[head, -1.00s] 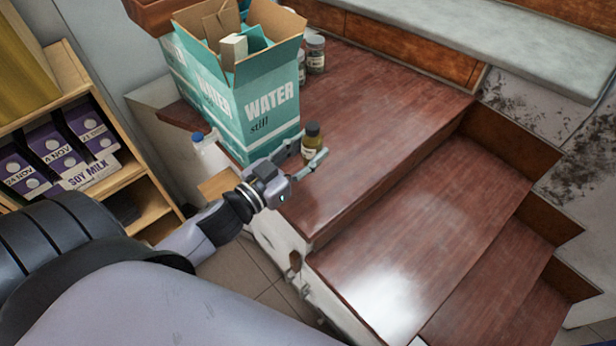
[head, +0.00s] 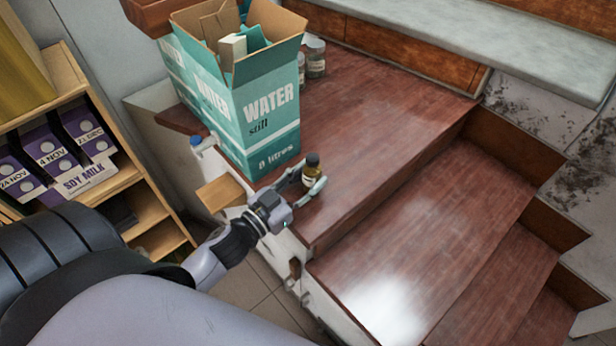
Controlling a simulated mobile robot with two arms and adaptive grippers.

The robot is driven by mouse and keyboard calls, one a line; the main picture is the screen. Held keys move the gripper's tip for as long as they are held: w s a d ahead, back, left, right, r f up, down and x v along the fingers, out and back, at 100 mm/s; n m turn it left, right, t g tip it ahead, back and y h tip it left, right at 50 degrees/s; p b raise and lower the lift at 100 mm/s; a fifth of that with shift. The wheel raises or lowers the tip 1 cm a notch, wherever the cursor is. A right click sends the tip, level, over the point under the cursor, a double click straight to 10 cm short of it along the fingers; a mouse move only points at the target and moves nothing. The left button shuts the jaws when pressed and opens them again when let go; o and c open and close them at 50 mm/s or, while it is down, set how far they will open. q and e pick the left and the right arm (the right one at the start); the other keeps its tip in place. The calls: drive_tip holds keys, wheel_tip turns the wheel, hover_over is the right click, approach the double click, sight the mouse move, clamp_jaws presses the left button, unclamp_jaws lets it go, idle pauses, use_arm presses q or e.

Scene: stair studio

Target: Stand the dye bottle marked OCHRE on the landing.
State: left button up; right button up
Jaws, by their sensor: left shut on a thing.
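My left gripper (head: 308,183) is shut on a small dye bottle (head: 312,172) with a dark cap, yellow-brown contents and a pale label. The label is too small to read. The bottle is upright, at the left edge of the landing (head: 375,120), which is the reddish-brown wooden top level. I cannot tell whether its base touches the wood. The fingers hide its lower part. My right gripper is not in view.
An open teal WATER box (head: 265,118) stands on the landing just behind the bottle. Several jars (head: 316,60) stand behind the box. Steps (head: 430,225) descend at the lower right. A shelf with SOY MILK cartons (head: 85,178) is at left. The landing's middle is clear.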

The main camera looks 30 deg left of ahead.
use_arm(q)
drive_tip(key=o, duration=1.3)
drive_tip(key=shift+r, duration=0.25)
drive_tip(key=p+v, duration=0.1)
drive_tip(key=v, duration=1.1)
drive_tip(key=shift+f, duration=0.15)
